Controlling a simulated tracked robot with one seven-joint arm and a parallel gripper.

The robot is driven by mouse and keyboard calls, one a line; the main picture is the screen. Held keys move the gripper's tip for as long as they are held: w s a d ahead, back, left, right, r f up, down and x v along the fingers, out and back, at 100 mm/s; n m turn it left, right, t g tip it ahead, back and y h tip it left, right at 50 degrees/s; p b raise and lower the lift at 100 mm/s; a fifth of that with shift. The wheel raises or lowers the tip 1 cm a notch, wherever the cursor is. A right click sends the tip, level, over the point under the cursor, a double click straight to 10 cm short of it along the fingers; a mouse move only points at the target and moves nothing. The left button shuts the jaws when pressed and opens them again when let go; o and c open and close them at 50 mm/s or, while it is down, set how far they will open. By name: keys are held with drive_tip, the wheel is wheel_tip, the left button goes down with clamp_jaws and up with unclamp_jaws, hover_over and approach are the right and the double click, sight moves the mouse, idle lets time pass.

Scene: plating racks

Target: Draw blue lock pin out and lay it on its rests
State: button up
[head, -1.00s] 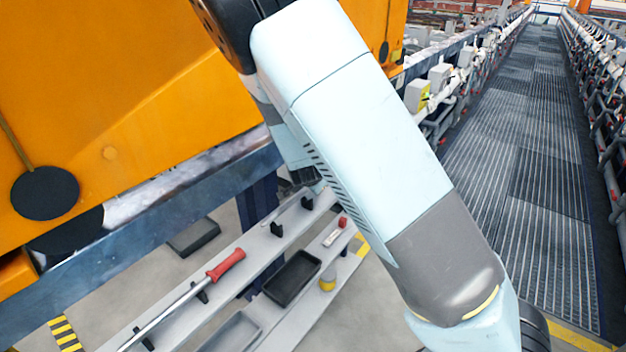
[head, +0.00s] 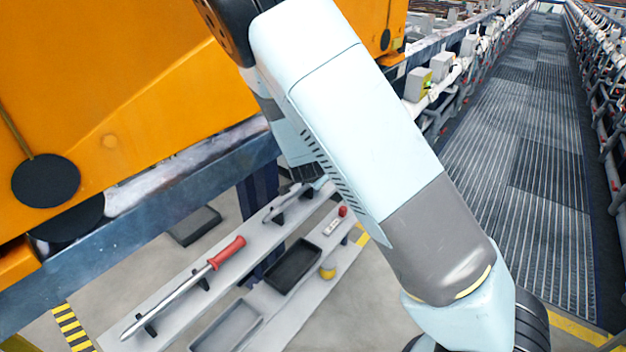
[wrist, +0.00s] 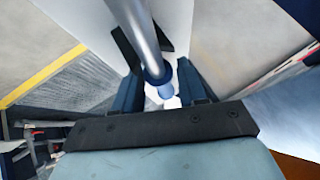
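The lock pin, a grey metal rod (head: 287,202) with a blue collar (wrist: 157,75), lies across two black rests (head: 277,217) on the pale shelf in the head view. In the wrist view its grey shaft (wrist: 138,30) runs up and away from between the fingers. My gripper (wrist: 160,84) is around the pin's collared end, with its fingers apart and a narrow gap showing beside the pin. In the head view my arm hides most of the gripper and the near end of the pin.
A red-handled bar (head: 228,253) lies on other rests along the same shelf. A black tray (head: 292,266), a grey tray (head: 228,330), a yellow item (head: 327,272) and a red-topped item (head: 342,212) are on the lower shelf. The orange machine (head: 100,90) overhangs at left.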

drive_tip(key=o, duration=0.4)
drive_tip(key=shift+v, duration=6.8)
